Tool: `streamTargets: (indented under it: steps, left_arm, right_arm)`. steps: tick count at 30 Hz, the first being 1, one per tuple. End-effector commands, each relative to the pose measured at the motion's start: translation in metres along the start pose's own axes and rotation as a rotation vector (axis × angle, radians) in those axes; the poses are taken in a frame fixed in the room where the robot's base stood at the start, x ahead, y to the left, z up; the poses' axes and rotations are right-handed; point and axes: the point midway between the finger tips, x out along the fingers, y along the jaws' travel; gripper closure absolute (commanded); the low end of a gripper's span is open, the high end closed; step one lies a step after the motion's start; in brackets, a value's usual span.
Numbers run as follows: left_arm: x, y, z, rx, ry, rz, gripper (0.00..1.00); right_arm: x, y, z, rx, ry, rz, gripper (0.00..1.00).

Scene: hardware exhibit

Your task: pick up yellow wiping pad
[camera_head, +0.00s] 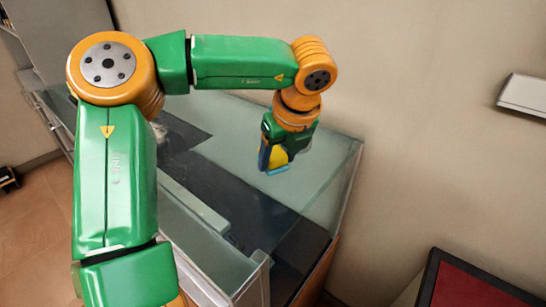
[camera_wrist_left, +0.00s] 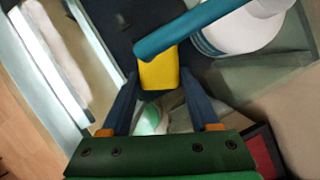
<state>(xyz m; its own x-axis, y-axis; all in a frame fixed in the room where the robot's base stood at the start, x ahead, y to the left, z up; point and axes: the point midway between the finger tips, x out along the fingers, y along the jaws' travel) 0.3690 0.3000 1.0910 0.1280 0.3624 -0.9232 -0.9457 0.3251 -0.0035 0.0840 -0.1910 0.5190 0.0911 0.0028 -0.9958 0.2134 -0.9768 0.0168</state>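The yellow wiping pad (camera_head: 277,156) shows between the dark blue fingers of my left gripper (camera_head: 275,160), over the display case. In the left wrist view the yellow pad (camera_wrist_left: 160,70) fills the space between the two fingertips (camera_wrist_left: 160,78), which meet its sides. A teal bar (camera_wrist_left: 200,28) lies across the far end of the yellow piece; it shows as a small light blue edge in the head view. My left gripper looks shut on the pad. Whether the pad touches the surface below cannot be told. My right gripper is not in view.
A glass-sided display case (camera_head: 325,190) with a dark inner surface stands below the gripper. A white rounded object (camera_wrist_left: 235,32) is behind the teal bar in the wrist view. A red, black-edged panel (camera_head: 470,285) is at lower right. The wall behind is bare around a white fixture (camera_head: 523,95).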

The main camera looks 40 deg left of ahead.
Motion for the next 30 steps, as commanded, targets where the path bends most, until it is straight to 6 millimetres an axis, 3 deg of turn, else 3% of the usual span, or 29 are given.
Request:
streamTargets:
  steps: [1, 3, 4, 11, 16, 19, 23, 26, 30]
  left_arm:
    - [0.0, 0.0, 0.0, 0.0, 0.0, 0.0, 0.78]
    - [0.0, 0.0, 0.0, 0.0, 0.0, 0.0, 0.97]
    - [0.0, 0.0, 0.0, 0.0, 0.0, 0.0, 1.0]
    - [-0.003, 0.0, 0.002, 0.0, -0.002, 0.0, 1.0]
    - [-0.029, -0.001, 0.012, -0.002, -0.004, -0.003, 1.0]
    - [-0.054, 0.017, 0.01, -0.002, -0.006, -0.006, 1.0]
    - [-0.092, 0.04, 0.01, -0.001, -0.003, -0.005, 1.0]
    - [-0.107, 0.065, 0.0, 0.001, -0.003, -0.005, 1.0]
    - [-0.133, 0.095, -0.011, 0.002, -0.002, -0.002, 1.0]
  right_arm:
    - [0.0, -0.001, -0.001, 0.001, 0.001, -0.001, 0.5]
    - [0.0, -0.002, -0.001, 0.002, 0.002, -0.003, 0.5]
    - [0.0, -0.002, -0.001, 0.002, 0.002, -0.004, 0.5]
    - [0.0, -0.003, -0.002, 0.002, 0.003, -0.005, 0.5]
    - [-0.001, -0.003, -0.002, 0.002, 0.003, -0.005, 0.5]
    - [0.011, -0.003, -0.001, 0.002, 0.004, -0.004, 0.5]
    - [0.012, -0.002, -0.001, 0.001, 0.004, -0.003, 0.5]
    - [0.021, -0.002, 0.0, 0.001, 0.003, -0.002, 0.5]
    - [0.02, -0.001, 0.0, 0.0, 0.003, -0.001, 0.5]
